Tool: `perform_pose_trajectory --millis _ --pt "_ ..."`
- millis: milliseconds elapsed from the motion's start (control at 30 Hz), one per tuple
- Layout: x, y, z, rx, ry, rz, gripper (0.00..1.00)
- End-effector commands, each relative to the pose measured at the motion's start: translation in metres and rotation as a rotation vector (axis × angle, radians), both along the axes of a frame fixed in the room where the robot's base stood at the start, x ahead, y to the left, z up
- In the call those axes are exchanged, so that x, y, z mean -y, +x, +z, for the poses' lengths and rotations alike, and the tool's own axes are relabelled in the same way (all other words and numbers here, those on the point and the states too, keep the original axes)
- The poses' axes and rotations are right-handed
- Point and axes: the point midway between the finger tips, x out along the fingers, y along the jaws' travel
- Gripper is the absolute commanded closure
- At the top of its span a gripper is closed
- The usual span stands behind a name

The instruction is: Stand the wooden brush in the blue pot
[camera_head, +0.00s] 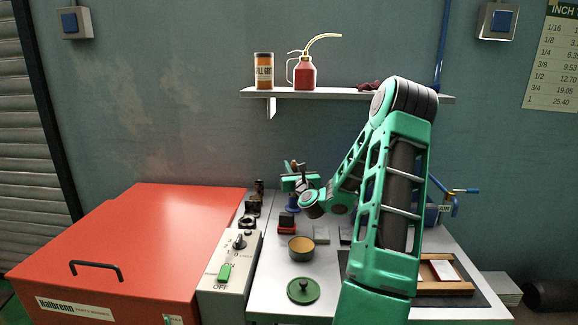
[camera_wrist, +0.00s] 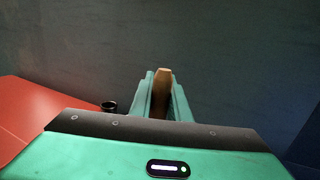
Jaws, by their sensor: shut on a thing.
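My gripper (camera_head: 292,182) is shut on the wooden brush, whose brown wooden end shows between the two green fingers (camera_wrist: 161,92) in the wrist view.
An olive bowl (camera_head: 301,248), a green round lid (camera_head: 303,291) and a red-and-black block (camera_head: 287,223) are on the bench. A control box (camera_head: 229,262) and red cabinet (camera_head: 120,250) stand left. A wooden tray (camera_head: 445,289) lies right. A shelf (camera_head: 335,94) hangs above.

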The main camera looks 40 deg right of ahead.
Motion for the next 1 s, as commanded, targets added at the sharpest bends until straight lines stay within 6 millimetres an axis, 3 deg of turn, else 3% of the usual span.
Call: perform_pose_trajectory --millis 400,433,500,1000 --pt "0.0009 -0.0007 -0.0029 0.000 -0.001 -0.001 1.00" --pt "0.0009 -0.0007 -0.0028 0.000 -0.001 -0.001 0.77" --pt "0.0010 -0.0007 -0.0028 0.000 -0.001 -0.001 0.62" --pt "-0.0051 -0.0100 -0.0050 -0.001 0.002 0.000 0.62"
